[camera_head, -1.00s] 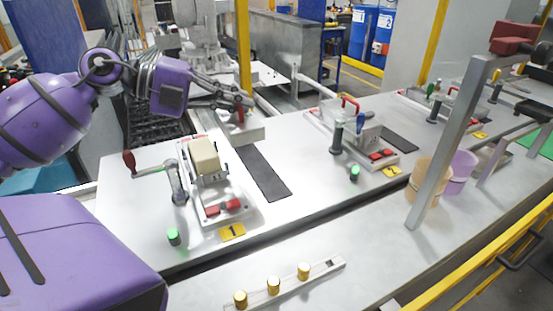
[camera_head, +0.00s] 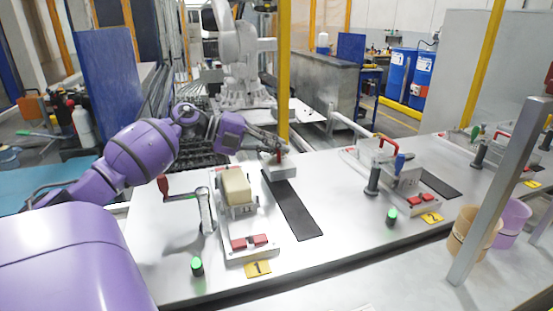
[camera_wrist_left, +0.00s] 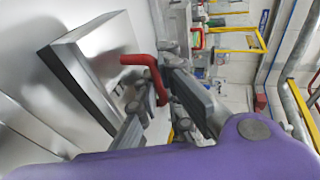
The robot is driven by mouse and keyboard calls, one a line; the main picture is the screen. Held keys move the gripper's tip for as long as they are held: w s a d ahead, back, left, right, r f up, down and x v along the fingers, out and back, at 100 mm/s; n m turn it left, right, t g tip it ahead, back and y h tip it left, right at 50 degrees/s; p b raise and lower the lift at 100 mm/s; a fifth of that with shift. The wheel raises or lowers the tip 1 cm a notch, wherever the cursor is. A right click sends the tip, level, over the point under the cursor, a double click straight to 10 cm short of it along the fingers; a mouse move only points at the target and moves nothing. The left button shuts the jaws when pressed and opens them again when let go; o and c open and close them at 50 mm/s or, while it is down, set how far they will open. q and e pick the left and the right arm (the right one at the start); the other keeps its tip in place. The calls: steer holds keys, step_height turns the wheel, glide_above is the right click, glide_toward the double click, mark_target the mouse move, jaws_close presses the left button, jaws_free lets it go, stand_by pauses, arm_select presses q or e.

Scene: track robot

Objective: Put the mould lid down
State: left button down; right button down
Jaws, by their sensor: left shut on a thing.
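The mould lid (camera_head: 278,168) is a grey metal block with a red handle. My left gripper (camera_head: 279,150) is shut on that handle and holds the lid at the far end of a dark mat (camera_head: 297,209). I cannot tell whether the lid touches the table or mat. In the left wrist view the lid (camera_wrist_left: 92,62) is large at left, with its bent red handle (camera_wrist_left: 147,72) at the fingers (camera_wrist_left: 165,100). The open mould at station 1 holds a beige block (camera_head: 236,187). My right gripper is not in view.
Left of the mat stand a crank with a red knob (camera_head: 163,187), red buttons (camera_head: 249,242) and a green-lit post (camera_head: 197,266). A yellow pole (camera_head: 284,70) rises behind the lid. A second lidded mould (camera_head: 398,178) stands at right. Most of the mat is clear.

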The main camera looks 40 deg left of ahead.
mark_target(275, 157)
arm_select(q)
steer(key=shift+f, duration=1.55)
steer(key=shift+f, duration=0.2)
steer(key=c, duration=1.9)
jaws_free()
steer(key=shift+a+r, duration=0.1)
steer(key=shift+r, duration=0.05)
steer(key=v, duration=0.7)
steer(key=shift+s+a+r, duration=0.1)
steer(key=shift+s, duration=0.05)
